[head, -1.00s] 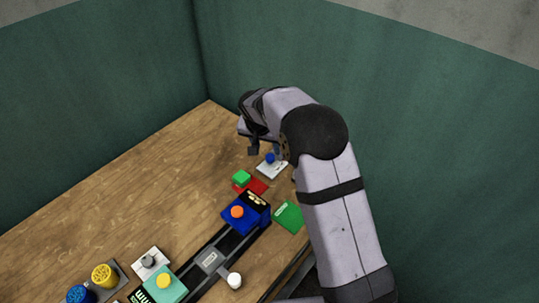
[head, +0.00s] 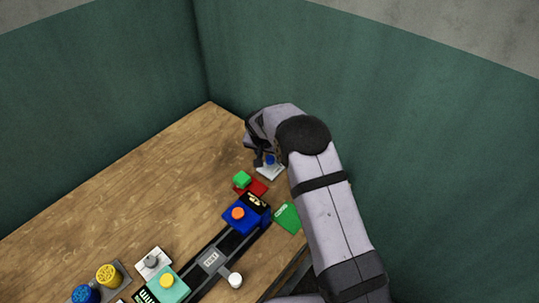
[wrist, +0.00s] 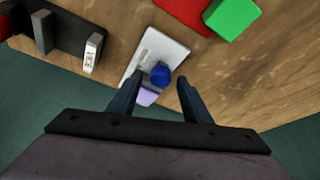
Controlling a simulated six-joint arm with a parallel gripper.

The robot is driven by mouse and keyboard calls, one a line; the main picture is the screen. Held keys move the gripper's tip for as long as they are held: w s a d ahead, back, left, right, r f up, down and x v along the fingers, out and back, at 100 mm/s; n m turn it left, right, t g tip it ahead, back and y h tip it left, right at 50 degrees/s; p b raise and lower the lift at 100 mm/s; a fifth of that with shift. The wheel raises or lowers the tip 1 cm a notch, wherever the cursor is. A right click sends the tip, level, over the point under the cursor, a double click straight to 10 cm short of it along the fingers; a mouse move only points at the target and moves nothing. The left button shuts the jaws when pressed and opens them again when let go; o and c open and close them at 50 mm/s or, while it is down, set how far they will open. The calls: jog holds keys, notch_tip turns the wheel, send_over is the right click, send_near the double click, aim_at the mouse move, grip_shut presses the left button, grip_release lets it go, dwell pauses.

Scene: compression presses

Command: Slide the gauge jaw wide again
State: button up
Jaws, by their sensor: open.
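A small white plate (head: 272,174) lies near the far corner of the table, with a round blue knob (head: 270,160) on it. In the wrist view the plate (wrist: 168,50) has a slot-like mark and the knob (wrist: 161,77) stands at its near end. A light purple piece (wrist: 148,96) shows beside the knob. I cannot tell for sure which part is the gauge jaw. My gripper (wrist: 159,80) is open, its two dark fingers reaching down on either side of the knob, with a gap visible at the right finger. In the head view my arm partly hides this spot.
A red plate (head: 255,189) with a green block (head: 242,179) lies close by. A dark rail carries a blue block (head: 240,216) with an orange knob, a grey slider (head: 211,260) and a teal block (head: 172,289). A green plate (head: 287,217) lies beside it. Teal walls stand behind.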

aim_at(264, 171)
grip_shut()
jog(key=shift+s+a+f+b, duration=0.2)
jog(key=shift+a+b, duration=0.1)
jog(key=shift+b, duration=0.15)
jog(key=shift+s+a+r+b, duration=0.15)
jog(key=shift+s+a+b, duration=0.5)
jog(key=shift+s+a, duration=0.15)
grip_release()
jog(key=b+v, duration=0.2)
jog(key=v, duration=0.5)
jog(key=shift+s+r, duration=0.15)
